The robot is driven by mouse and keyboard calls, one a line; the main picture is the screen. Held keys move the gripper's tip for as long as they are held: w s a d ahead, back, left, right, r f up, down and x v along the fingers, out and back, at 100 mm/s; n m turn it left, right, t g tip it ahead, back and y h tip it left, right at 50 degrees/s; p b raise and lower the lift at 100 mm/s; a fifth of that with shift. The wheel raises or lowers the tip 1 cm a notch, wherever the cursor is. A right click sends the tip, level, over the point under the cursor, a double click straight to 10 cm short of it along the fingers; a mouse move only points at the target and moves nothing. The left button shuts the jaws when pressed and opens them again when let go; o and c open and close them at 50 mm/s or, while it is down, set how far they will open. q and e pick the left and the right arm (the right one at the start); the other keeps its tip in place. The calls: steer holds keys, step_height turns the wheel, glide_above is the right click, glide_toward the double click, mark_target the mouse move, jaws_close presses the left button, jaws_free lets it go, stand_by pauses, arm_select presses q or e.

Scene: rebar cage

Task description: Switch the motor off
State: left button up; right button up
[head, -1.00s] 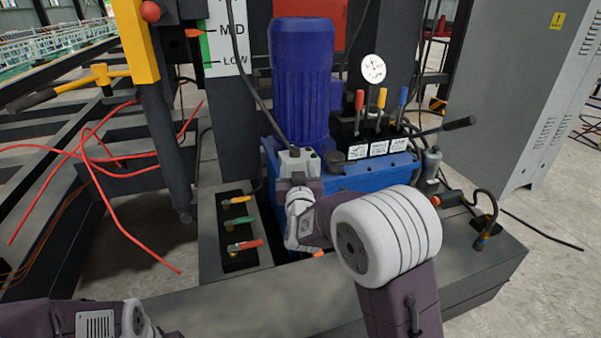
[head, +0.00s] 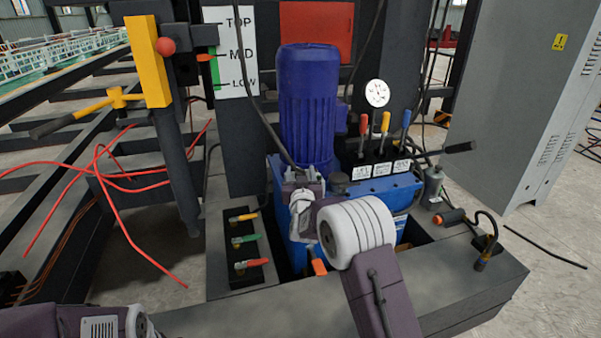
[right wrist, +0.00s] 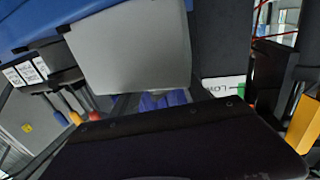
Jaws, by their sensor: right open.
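The blue finned motor (head: 308,95) stands upright on the blue power unit (head: 405,190) in the head view. A small grey box (head: 322,166) sits at its foot, mostly hidden behind my right gripper (head: 302,182). In the right wrist view the grey box (right wrist: 130,45) fills the upper middle, very close, and a bit of the motor (right wrist: 165,100) shows past it. My right gripper's dark body (right wrist: 175,145) fills the bottom of that view. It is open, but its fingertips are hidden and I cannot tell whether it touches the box. My left gripper is out of view.
Red, yellow and blue levers (head: 385,125) and a round gauge (head: 377,93) stand right of the motor. Several coloured valve handles (head: 246,240) lie to its left. A yellow post (head: 148,60) and a grey cabinet (head: 525,100) flank the unit.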

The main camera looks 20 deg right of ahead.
jaws_close()
steer(key=shift+d+n+y+b, duration=0.15)
steer(key=shift+n+y+b, duration=0.35)
steer(key=shift+y+b, duration=0.25)
steer(key=shift+r+n+y, duration=0.1)
steer(key=shift+n+y, duration=0.9)
steer(key=shift+y, duration=0.65)
jaws_free()
steer(key=shift+s, duration=0.1)
